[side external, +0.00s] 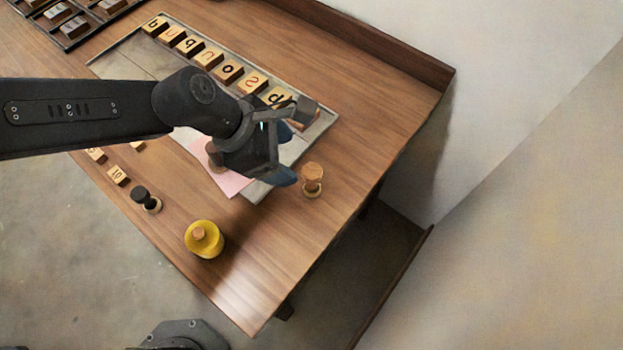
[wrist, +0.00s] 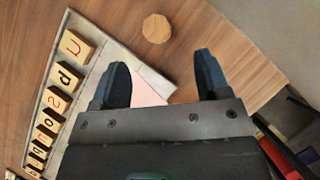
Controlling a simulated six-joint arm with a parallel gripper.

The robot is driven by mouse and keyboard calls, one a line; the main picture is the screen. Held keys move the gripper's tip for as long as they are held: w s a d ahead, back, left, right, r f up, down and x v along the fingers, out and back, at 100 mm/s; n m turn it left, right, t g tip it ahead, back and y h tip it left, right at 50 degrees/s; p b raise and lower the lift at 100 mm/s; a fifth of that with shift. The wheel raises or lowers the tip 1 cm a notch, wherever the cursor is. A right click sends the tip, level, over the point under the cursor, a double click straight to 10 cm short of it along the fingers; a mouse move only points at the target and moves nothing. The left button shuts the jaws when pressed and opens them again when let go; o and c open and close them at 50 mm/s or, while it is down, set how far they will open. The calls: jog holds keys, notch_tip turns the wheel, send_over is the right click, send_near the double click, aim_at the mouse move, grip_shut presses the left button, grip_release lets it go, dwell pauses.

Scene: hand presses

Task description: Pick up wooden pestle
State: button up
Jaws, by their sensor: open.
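A wooden piece with a round, faceted top, which looks like the wooden pestle (side external: 312,173), stands upright near the right edge of the table. Its top also shows in the wrist view (wrist: 156,28), beyond the fingertips and roughly centred between them. My gripper (side external: 289,155) is open and empty above the table, left of the pestle in the side view. Its two dark blue fingers show apart in the wrist view (wrist: 161,66). They are not touching the pestle.
Letter blocks (side external: 228,72) stand in a row on a grey tray (side external: 320,124). Pink paper (side external: 232,182) lies partly under my gripper. A yellow jar (side external: 204,239) and a black-topped piece (side external: 146,198) stand nearer the front edge. Bare wood surrounds the pestle.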

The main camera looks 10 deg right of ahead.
aim_at(309, 171)
jog(key=x, duration=0.9)
jog(key=shift+w+f, duration=0.2)
jog(key=shift+f, duration=0.05)
jog(key=c, duration=1)
jog(key=shift+r, duration=0.1)
jog(key=shift+c, duration=0.4)
